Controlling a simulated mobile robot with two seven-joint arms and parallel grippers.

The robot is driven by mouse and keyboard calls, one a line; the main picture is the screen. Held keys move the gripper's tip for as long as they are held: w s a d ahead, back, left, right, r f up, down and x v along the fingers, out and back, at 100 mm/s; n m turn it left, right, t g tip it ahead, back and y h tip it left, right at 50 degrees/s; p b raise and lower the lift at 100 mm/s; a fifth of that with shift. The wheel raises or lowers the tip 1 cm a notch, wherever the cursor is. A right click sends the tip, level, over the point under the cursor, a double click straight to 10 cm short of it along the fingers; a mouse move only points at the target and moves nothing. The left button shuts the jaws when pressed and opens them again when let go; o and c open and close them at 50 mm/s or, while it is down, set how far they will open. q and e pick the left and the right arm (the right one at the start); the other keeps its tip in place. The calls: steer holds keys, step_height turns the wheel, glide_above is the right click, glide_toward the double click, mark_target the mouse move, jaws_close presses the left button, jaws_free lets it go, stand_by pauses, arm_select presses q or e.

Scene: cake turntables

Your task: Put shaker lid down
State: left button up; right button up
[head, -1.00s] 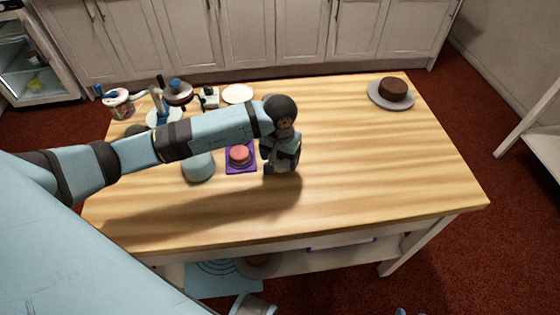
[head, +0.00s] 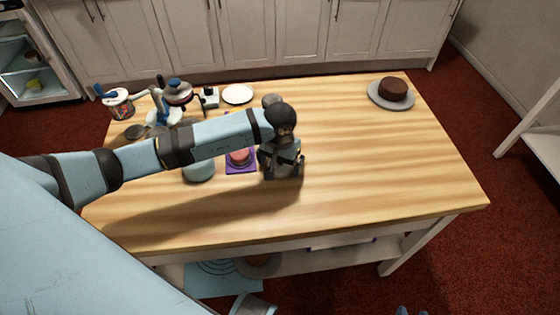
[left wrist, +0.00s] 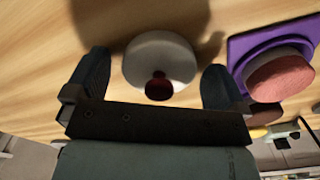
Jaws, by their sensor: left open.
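The shaker lid, a white rounded piece with a dark red spot (left wrist: 160,58), shows in the left wrist view between the fingers of my left gripper (left wrist: 158,85). The fingers are apart on both sides of it. It appears to rest on the wooden table, with a shadow beside it. In the head view my left gripper (head: 284,172) is low over the middle of the table and hides the lid. Small bluish tips at the bottom edge of the head view may be my right gripper (head: 410,311); their state is unclear.
A purple board (head: 241,169) with a pink cake (head: 240,156) lies just left of my left gripper. A pale blue-green round item (head: 198,172) stands farther left. Several tools crowd the back left, beside a white plate (head: 238,94). A chocolate cake (head: 393,88) sits back right.

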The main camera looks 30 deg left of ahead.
arm_select(q)
step_height(320, 180, up, 12)
steer(key=shift+b, duration=0.3)
stand_by(0.5)
